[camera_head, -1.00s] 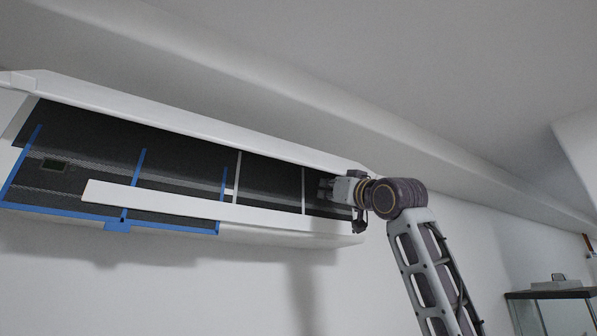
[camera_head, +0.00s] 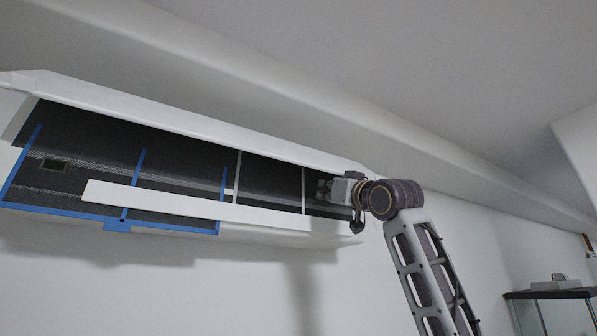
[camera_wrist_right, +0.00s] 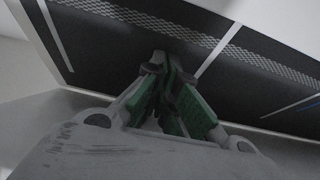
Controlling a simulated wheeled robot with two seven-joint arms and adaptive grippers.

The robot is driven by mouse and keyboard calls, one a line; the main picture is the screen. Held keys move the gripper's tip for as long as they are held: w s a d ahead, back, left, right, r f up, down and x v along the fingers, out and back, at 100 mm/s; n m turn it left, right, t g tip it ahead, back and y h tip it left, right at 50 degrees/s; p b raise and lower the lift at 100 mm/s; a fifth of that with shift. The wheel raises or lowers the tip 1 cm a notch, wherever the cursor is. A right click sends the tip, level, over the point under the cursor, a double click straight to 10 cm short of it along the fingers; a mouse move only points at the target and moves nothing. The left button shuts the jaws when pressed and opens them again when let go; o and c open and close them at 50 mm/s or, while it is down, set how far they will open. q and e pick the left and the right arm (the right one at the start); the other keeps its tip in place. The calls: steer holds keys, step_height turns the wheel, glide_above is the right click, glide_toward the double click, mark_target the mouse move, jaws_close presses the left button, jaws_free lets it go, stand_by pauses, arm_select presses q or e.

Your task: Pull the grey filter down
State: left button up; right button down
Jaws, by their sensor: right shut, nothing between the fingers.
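A wall unit (camera_head: 180,112) hangs open below the ceiling. Its right part holds the dark grey mesh filter (camera_head: 270,178) with pale vertical ribs; the dark mesh also fills much of the right wrist view (camera_wrist_right: 125,38). A blue-framed filter (camera_head: 142,170) is at its left. My right gripper (camera_head: 322,188) is at the right end of the grey filter, inside the opening. In the right wrist view its green-padded fingers (camera_wrist_right: 172,68) are shut with nothing between them, tips close to the mesh; contact cannot be told. My left gripper is not in view.
A white strip (camera_head: 170,201) runs along the lower front of the opening. The unit's raised white cover (camera_head: 200,125) is just above. Below the unit is bare wall (camera_head: 230,285). A glass-sided cabinet (camera_head: 548,296) stands at lower right.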

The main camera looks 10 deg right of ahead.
mark_target(318, 214)
steer(key=shift+w+f, duration=0.1)
steer(key=shift+w, duration=0.1)
stand_by(0.6)
steer(key=shift+f+b, duration=1.9)
steer(key=shift+f, duration=0.55)
stand_by(0.8)
steer(key=shift+w+a+f, duration=0.2)
steer(key=shift+f, duration=0.2)
steer(key=shift+a+f+b, duration=0.1)
steer(key=shift+f+b, duration=0.15)
steer(key=shift+b, duration=0.05)
steer(key=shift+f, duration=0.1)
steer(key=shift+s, duration=0.2)
steer(key=shift+s+d, duration=0.25)
steer(key=shift+s, duration=0.1)
steer(key=shift+s+d+r, duration=0.1)
steer(key=shift+d+r, duration=0.05)
steer(key=shift+r, duration=0.05)
stand_by(0.5)
